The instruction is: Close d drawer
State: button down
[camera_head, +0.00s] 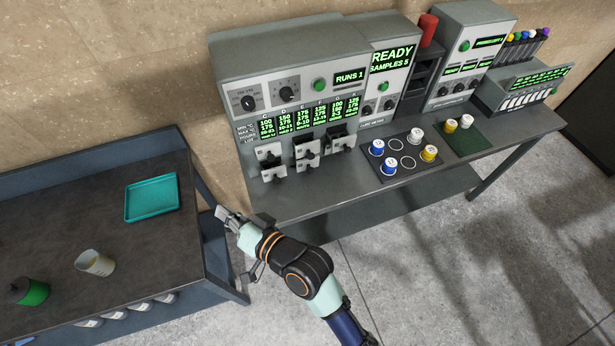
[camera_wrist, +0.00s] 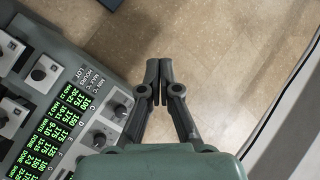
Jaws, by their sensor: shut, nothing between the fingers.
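The grey machine (camera_head: 290,65) at the back of the bench has small drawers (camera_head: 272,174) with dark handles on its lower front. They sit in columns under green-lit displays lettered C, D, E and further letters. Some drawer fronts stand out from the panel. Which one is d, and how far it is out, I cannot tell. My gripper (camera_head: 228,216) is left of the drawers, near the bench's left front corner, touching none of them. In the wrist view my gripper (camera_wrist: 160,82) is shut and empty, with the machine's panel (camera_wrist: 75,60) to its left.
A black mat (camera_head: 388,172) with blue, white and yellow cups lies right of the drawers, with a green mat (camera_head: 466,142) beyond. Bare wall stands behind.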

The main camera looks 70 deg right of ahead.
jog(key=s+d+f+m+g+h+b, duration=0.1)
jog(key=s+d+f+m+h+b, duration=0.15)
jog(key=s+d+f+m, duration=0.4)
jog(key=s+d+f+m+g+h+b, duration=0.1)
jog(key=s+d+f+m+h+b, duration=0.2)
jog(key=d+f, duration=0.55)
jog(key=m+g+h, duration=0.3)
jog(key=m+h, duration=0.2)
jog(key=m, duration=0.2)
send_near(311, 158)
jog(key=b+x, duration=0.1)
jog(key=x, duration=0.6)
jog(key=shift+d+b, duration=0.1)
jog(key=shift+b, duration=0.3)
